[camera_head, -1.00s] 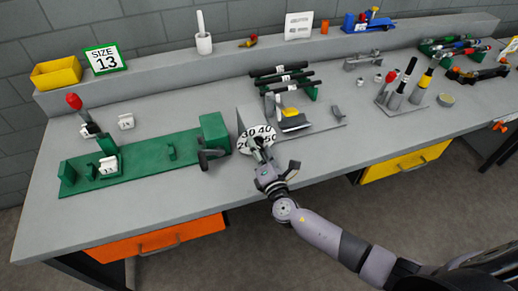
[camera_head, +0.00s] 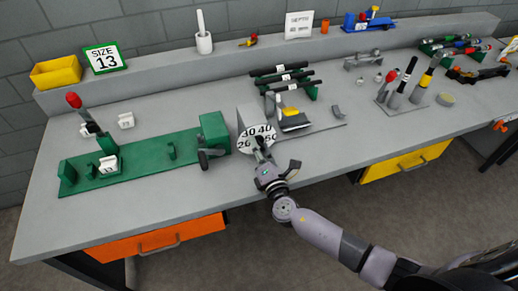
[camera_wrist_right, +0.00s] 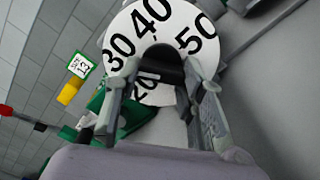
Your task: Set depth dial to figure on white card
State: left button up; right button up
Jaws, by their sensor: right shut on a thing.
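The depth dial (camera_head: 257,136) is a white disc with black figures on the front of a grey block, right of the green machine. In the right wrist view the dial (camera_wrist_right: 176,22) shows 20, 30, 40 and 50, with 40 near the top. My right gripper (camera_head: 262,153) is at the dial's centre, and in the wrist view its fingers (camera_wrist_right: 158,78) are shut on the dark knob there. The fingers hide part of the disc. The white card (camera_head: 298,25) stands on the back ledge; its heading reads DEPTH, but its figure is too small to read. My left gripper is not in view.
A green machine (camera_head: 140,163) with a red-knobbed lever lies left of the dial. Dark rods on a rack (camera_head: 282,78) stand behind it. A SIZE 13 sign (camera_head: 104,58) and yellow bin (camera_head: 55,71) are at back left. The bench front below is clear.

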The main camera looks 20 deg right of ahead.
jog(key=m+b, duration=0.3)
jog(key=b, duration=0.1)
jog(key=shift+f+m, duration=0.2)
jog(key=shift+m, duration=0.2)
jog(key=shift+r+m+b, duration=0.1)
jog(key=shift+m+b, duration=0.8)
jog(key=shift+b, duration=0.1)
jog(key=m+b, duration=0.2)
jog(key=m, duration=0.1)
jog(key=shift+r+m, duration=0.15)
jog(key=shift+m, duration=0.15)
jog(key=shift+r+m+b, duration=0.2)
jog(key=shift+m+b, duration=0.15)
jog(key=shift+m, duration=1.15)
jog(key=o, duration=1.2)
jog(key=shift+c, duration=0.2)
